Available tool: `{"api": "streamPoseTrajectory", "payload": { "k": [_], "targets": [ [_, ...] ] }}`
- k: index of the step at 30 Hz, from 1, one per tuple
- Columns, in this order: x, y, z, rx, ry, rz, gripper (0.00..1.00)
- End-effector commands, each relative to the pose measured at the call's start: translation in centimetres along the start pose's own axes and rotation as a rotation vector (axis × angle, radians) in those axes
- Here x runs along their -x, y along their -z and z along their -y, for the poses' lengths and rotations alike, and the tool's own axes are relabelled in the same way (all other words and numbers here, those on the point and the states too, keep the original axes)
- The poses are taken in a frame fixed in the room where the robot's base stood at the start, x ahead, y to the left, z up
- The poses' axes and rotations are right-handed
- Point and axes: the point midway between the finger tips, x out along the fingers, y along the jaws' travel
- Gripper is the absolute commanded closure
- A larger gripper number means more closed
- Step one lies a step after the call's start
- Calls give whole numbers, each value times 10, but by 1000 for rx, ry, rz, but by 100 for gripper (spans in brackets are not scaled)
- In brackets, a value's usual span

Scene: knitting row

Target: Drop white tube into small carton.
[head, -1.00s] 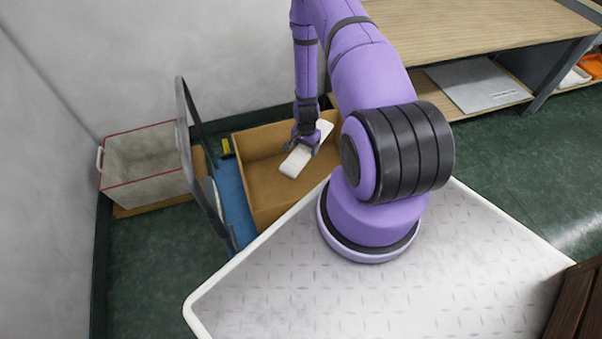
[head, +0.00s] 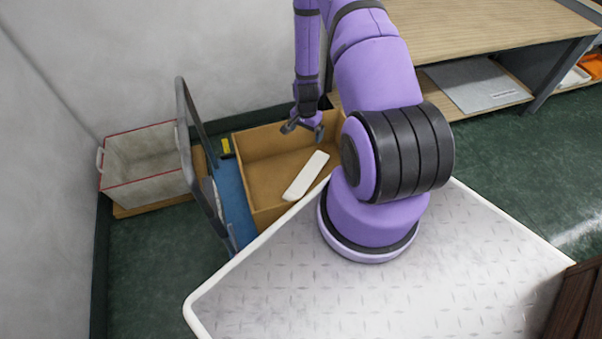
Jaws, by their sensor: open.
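The white tube (head: 306,176) lies inside the small carton (head: 262,182), an open brown cardboard box, slanting near its right side. My gripper (head: 303,129) is open and empty above the back part of the carton, apart from the tube. Part of the carton's right side is hidden behind my arm.
The carton stands on a blue trolley (head: 232,200) with a dark upright handle frame (head: 189,140). A pale bin with a red rim (head: 145,162) stands to the left by the wall. A wooden shelf unit (head: 470,38) is at the back right. Green floor (head: 500,160) is clear.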

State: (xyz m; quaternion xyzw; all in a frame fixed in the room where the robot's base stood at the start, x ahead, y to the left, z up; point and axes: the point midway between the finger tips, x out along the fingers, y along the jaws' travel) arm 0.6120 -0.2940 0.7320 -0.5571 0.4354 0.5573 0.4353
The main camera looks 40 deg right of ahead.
Motion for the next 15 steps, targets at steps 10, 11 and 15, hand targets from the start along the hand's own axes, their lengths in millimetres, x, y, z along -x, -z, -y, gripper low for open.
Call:
{"api": "streamPoseTrajectory", "payload": {
  "k": [10,11,15],
  "targets": [
    [24,0,0,0,-1,0,0],
    [24,0,0,0,-1,1,0],
    [24,0,0,0,-1,1,0]
  ]
}}
